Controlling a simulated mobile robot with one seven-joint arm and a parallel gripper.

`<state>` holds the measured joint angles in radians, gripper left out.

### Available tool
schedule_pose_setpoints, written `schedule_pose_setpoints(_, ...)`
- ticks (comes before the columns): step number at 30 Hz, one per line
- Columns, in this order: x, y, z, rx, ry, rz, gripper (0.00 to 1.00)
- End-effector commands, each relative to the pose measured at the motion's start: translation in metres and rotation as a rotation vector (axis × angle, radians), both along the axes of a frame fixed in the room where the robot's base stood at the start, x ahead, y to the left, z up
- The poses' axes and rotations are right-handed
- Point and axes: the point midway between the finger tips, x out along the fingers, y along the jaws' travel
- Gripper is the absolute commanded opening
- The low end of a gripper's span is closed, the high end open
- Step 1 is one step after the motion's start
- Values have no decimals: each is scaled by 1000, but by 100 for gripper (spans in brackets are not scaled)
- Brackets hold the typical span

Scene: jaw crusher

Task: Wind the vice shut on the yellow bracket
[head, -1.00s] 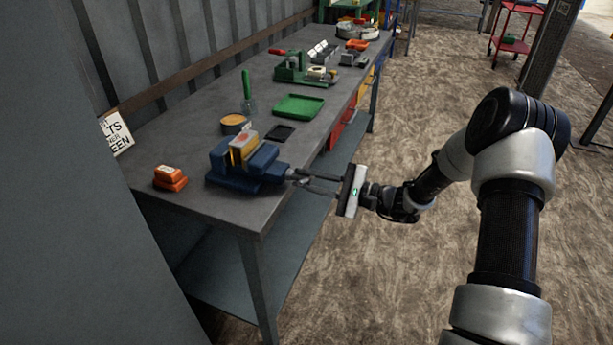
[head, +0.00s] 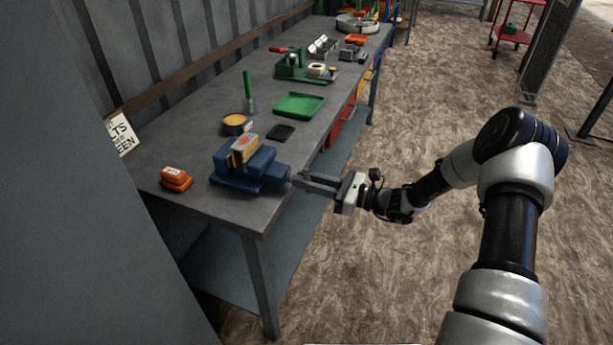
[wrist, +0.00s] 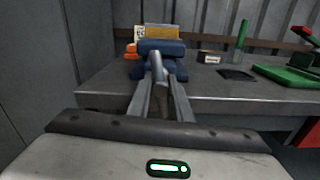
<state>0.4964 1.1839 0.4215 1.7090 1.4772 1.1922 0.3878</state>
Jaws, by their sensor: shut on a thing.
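The blue vice (head: 252,170) stands at the near end of the grey bench, its screw end facing my gripper. The yellow bracket (head: 243,151) sits upright between the vice jaws; it also shows behind the vice in the wrist view (wrist: 163,32). From these views I cannot tell whether both jaws press on it. My gripper (head: 298,181) is at the vice's front, its fingers shut on the vice handle (wrist: 157,68), a grey bar at the screw end. The fingertips partly hide the handle in the head view.
Orange blocks (head: 175,179) lie left of the vice. The floor at right is open.

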Motion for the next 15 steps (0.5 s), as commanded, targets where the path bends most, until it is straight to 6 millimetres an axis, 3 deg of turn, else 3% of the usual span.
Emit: schedule_pose_setpoints(15, -1, 0, 1, 133, 365, 3, 0)
